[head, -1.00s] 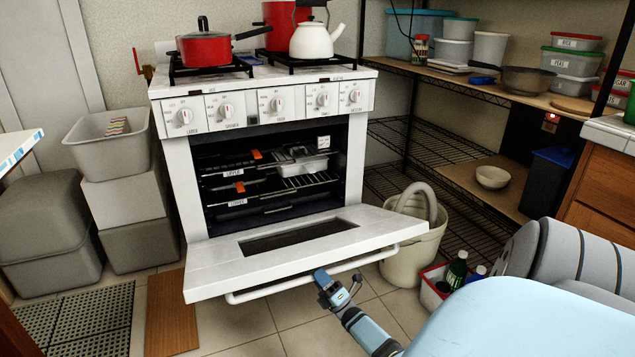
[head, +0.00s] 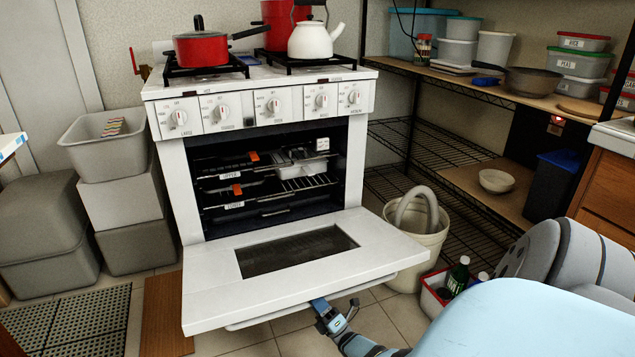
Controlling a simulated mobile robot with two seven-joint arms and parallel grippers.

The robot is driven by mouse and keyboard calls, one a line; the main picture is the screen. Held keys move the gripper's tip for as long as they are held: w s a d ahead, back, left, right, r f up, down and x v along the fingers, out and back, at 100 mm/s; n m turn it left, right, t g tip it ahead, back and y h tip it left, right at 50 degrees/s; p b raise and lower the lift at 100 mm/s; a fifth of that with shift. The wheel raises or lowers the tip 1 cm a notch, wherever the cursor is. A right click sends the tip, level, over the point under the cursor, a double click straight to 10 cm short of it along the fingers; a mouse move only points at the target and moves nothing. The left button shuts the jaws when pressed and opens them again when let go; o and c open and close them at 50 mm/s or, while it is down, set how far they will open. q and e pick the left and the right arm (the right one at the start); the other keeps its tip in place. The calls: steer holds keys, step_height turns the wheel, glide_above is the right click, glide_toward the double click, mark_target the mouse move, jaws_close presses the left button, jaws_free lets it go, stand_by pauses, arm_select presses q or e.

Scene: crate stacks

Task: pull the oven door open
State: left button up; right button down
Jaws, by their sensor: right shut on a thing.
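The white oven (head: 170,190) stands against the back wall, with its cavity showing racks and a metal pan (head: 300,161). Its door (head: 215,285) is hinged down, tilted close to level, with its dark window facing up. The handle bar (head: 262,318) is mostly hidden under the door's front edge. My right gripper (head: 320,308) is shut on the handle, right of its middle; its fingertips are partly hidden by the door edge. My left gripper is not in view.
A beige bucket (head: 428,250) stands close to the door's right side, and a red-and-white bin (head: 433,300) with bottles sits nearer. Grey crates (head: 140,247) stand left. A dark mat (head: 70,325) and a brown board (head: 163,320) lie on the floor. Red pots (head: 203,50) and a white kettle (head: 315,40) are on the stove.

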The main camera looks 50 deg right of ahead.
steer(key=shift+w+d+r, duration=0.25)
steer(key=shift+d+r, duration=0.05)
steer(key=shift+r, duration=0.05)
steer(key=c, duration=1)
jaws_free()
steer(key=shift+f, duration=0.1)
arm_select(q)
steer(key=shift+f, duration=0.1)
arm_select(e)
steer(key=shift+a+f, duration=0.1)
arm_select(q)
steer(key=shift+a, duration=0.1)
arm_select(e)
steer(key=shift+s+a+f, duration=0.1)
steer(key=shift+s, duration=0.05)
arm_select(q)
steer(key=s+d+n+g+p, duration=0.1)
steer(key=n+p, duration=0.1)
steer(key=p, duration=0.1)
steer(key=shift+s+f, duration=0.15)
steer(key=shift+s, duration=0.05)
arm_select(e)
steer(key=s+f, duration=0.1)
steer(key=s, duration=0.4)
steer(key=s+f, duration=0.1)
steer(key=s, duration=0.4)
steer(key=s+f, duration=0.1)
steer(key=s, duration=0.4)
steer(key=shift+s+a, duration=0.25)
steer(key=shift+s, duration=0.15)
